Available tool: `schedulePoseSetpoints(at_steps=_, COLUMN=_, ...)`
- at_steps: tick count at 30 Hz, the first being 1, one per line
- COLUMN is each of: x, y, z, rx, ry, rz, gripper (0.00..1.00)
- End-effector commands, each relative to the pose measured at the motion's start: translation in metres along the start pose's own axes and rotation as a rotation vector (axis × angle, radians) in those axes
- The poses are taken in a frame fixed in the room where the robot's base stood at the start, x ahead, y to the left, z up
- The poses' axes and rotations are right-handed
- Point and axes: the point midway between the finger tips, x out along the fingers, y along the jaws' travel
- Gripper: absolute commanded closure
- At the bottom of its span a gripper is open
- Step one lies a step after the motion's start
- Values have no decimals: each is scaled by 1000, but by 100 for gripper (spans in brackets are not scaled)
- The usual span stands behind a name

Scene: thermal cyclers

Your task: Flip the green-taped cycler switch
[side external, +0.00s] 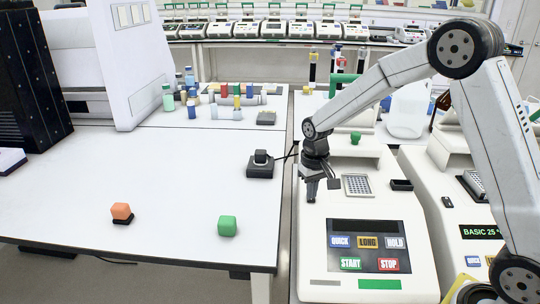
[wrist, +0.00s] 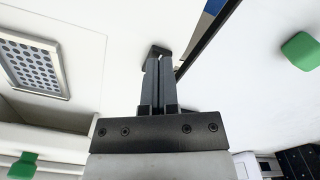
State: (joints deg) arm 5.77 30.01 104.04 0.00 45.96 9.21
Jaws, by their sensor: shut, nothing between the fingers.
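The green-taped cycler (side external: 318,240) is the white machine on the right in the side view, with a green tape strip (side external: 380,284) on its front. My gripper (side external: 311,196) points down over the left part of its top, left of the perforated block (side external: 357,185). In the wrist view my gripper (wrist: 160,66) is shut and empty. A small dark piece (wrist: 158,51), which looks like the switch, is right at the fingertips. I cannot tell whether they touch or which way it is tipped. In the side view my gripper hides that spot.
A second cycler (side external: 480,222) stands close on the right, with a small black switch (side external: 447,202). A black device (side external: 261,165) with a cable sits on the table to the left. A green cube (side external: 228,226) and an orange cube (side external: 121,211) lie nearer the front. The mid-table is clear.

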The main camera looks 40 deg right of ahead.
Motion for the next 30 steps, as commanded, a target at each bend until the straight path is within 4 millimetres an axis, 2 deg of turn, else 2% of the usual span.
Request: schedulePoseSetpoints(at_steps=30, x=9, y=0, z=0, rx=0, ry=0, rz=0, gripper=100)
